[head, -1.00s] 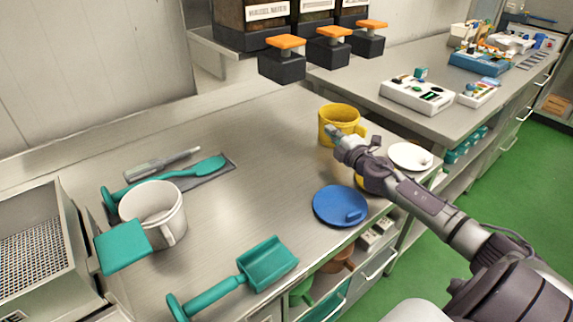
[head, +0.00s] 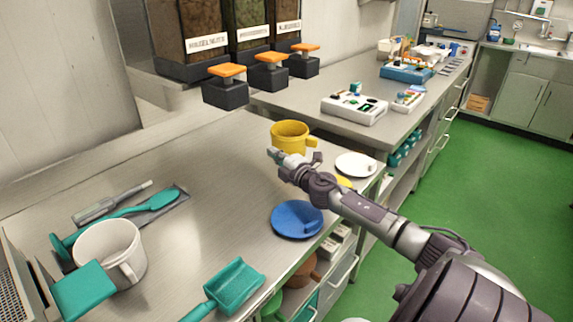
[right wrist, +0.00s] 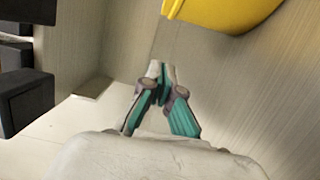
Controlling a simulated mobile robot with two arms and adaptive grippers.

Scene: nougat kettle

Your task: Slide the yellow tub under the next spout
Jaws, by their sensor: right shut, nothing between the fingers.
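The yellow tub (head: 290,133) stands upright on the steel counter, its handle to the right. Three dispensers have black spouts with orange tops: near (head: 225,85), middle (head: 270,72) and far (head: 304,62). In the head view the tub appears in front of and below them, not directly beneath one. My right gripper (head: 272,155) is shut and empty at the tub's near left side; contact cannot be told there. In the right wrist view its closed fingertips (right wrist: 158,72) are apart from the tub (right wrist: 225,10), which is cut off at the top. My left gripper is not in view.
A white lid (head: 356,163), a blue lid (head: 297,219) and a partly hidden yellow piece (head: 344,182) lie near the counter's right edge. A white pot (head: 108,250) and teal tools are at left. The counter left of the tub is clear.

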